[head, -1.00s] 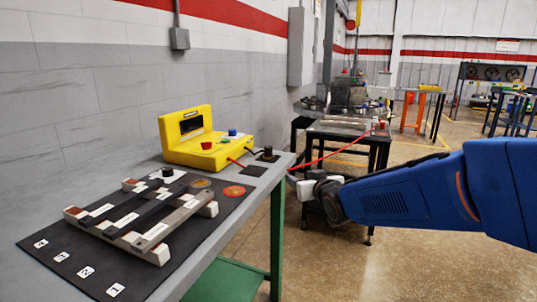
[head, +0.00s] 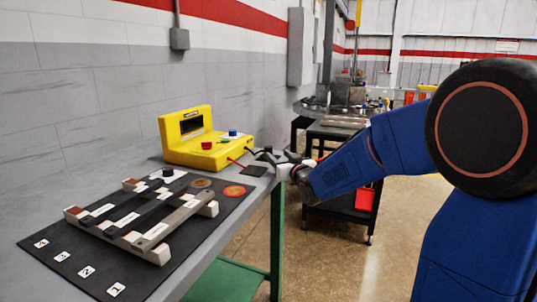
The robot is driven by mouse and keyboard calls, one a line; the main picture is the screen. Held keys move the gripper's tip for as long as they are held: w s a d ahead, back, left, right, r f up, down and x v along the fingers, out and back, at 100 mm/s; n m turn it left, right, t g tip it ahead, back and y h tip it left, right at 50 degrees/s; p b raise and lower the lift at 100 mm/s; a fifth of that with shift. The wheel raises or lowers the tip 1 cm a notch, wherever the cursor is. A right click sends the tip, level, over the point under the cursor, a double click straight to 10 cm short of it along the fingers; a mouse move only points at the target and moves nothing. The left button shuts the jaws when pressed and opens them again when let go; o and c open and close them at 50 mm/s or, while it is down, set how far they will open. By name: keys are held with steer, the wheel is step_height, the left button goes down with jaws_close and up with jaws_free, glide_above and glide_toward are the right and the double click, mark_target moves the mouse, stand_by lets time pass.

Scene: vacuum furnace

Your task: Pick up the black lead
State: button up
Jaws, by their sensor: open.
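The black lead (head: 250,151) comes out of the yellow meter (head: 205,151) and ends in a small dark plug (head: 266,153) near the bench's far right corner. My gripper (head: 283,161) is open and empty, just right of the plug at the bench edge. It looks close to the plug, but I cannot tell whether they touch. The gripper's fingers are small and partly lost against the dark items there.
A short red lead (head: 236,162) leaves the meter beside a dark square pad (head: 254,170). A dark cart (head: 340,207) stands behind my arm.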

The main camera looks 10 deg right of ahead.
mark_target(270, 149)
steer(key=w, duration=0.3)
steer(key=shift+w+a, duration=0.2)
steer(key=shift+a, duration=0.05)
steer(key=shift+w+a+r, duration=0.1)
steer(key=shift+w+a, duration=0.15)
steer(key=shift+w, duration=0.6)
steer(key=shift+w+a+r, duration=0.1)
steer(key=shift+w+a, duration=0.15)
steer(key=shift+w, duration=0.6)
steer(key=shift+w+a+r, duration=0.1)
steer(key=shift+w+a, duration=0.15)
steer(key=shift+w, duration=0.6)
jaws_close()
